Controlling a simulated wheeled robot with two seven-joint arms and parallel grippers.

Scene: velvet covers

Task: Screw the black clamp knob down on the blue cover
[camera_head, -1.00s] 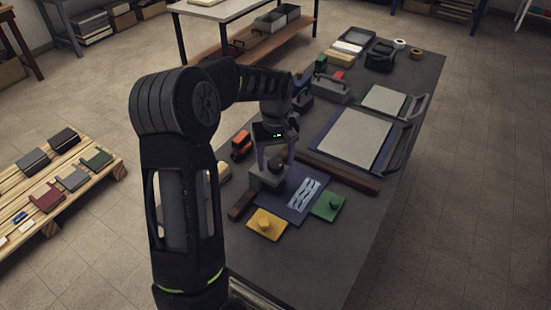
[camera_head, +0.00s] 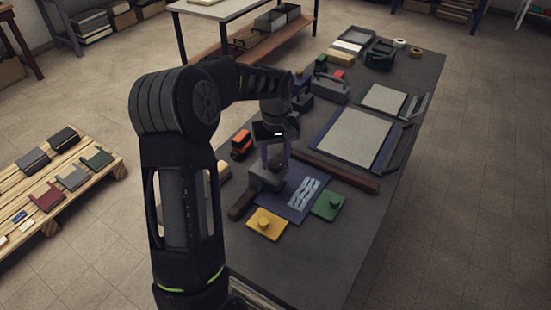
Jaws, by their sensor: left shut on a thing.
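The blue cover (camera_head: 296,211) lies flat on the dark bench, with a pale patterned panel (camera_head: 304,193) on it. A grey clamp block (camera_head: 262,181) stands at the cover's left corner. My left gripper (camera_head: 275,164) points down over this block and is shut on the black clamp knob (camera_head: 277,163), which is small and partly hidden between the fingers. I cannot tell how far down the knob sits. My right gripper is not in view.
An orange toy-like block (camera_head: 241,145) and a large board press (camera_head: 352,139) stand farther back. The bench front is clear.

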